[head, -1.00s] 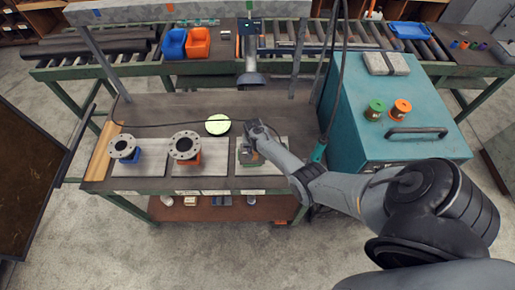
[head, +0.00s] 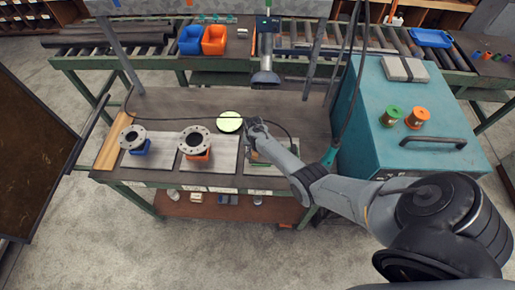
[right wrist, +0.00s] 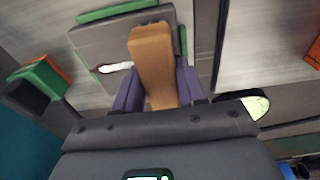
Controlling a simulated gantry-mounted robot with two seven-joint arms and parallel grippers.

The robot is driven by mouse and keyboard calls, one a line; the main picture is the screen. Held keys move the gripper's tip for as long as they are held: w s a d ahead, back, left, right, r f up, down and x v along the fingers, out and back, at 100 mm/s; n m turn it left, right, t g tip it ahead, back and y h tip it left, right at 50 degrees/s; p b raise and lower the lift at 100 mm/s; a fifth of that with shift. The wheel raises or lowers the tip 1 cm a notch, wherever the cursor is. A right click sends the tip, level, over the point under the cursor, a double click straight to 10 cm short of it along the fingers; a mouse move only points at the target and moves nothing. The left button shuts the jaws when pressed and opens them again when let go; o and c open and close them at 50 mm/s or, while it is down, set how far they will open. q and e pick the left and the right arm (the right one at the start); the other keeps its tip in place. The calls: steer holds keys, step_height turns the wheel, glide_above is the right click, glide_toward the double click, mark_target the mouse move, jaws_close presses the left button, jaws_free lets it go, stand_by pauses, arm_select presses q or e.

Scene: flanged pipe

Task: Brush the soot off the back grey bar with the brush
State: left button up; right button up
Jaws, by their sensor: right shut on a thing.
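My right gripper (right wrist: 150,95), with purple fingers, is shut on the tan brush (right wrist: 152,58). The brush lies over a dark grey piece (right wrist: 100,42) with green edges in the right wrist view. A small white patch (right wrist: 115,67) shows beside the brush. I cannot tell which grey bar this is, nor see soot clearly or whether the bristles touch. In the head view my right gripper (head: 258,132) is over the right-hand plate (head: 268,170) on the bench, and the arm hides most of the work there. My left gripper is in neither view.
Two flanged pipes, on a blue (head: 141,148) and an orange (head: 200,154) support, stand left of my gripper. A pale yellow-green disc (head: 229,122) lies just behind. A teal cabinet (head: 365,135) with spools stands at right. A grey nozzle (head: 265,76) hangs behind the work area.

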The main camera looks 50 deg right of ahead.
steer(key=shift+w+a, duration=0.35)
steer(key=shift+w, duration=0.2)
steer(key=shift+s+d, duration=0.3)
steer(key=shift+s, duration=0.1)
steer(key=shift+s+d+f+p, duration=0.1)
steer(key=shift+s+d+p, duration=0.35)
steer(key=shift+s+p, duration=0.25)
steer(key=shift+s+d+p, duration=0.55)
steer(key=shift+s+p, duration=0.05)
steer(key=shift+s, duration=0.25)
steer(key=shift+s+d+p, duration=0.5)
steer(key=shift+s+p, duration=0.05)
steer(key=shift+s, duration=0.25)
steer(key=shift+s+d+p, duration=0.35)
steer(key=shift+s+d, duration=0.1)
steer(key=shift+s, duration=0.2)
steer(key=shift+s+d+p, duration=0.3)
steer(key=shift+s+d, duration=0.1)
steer(key=shift+s, duration=0.2)
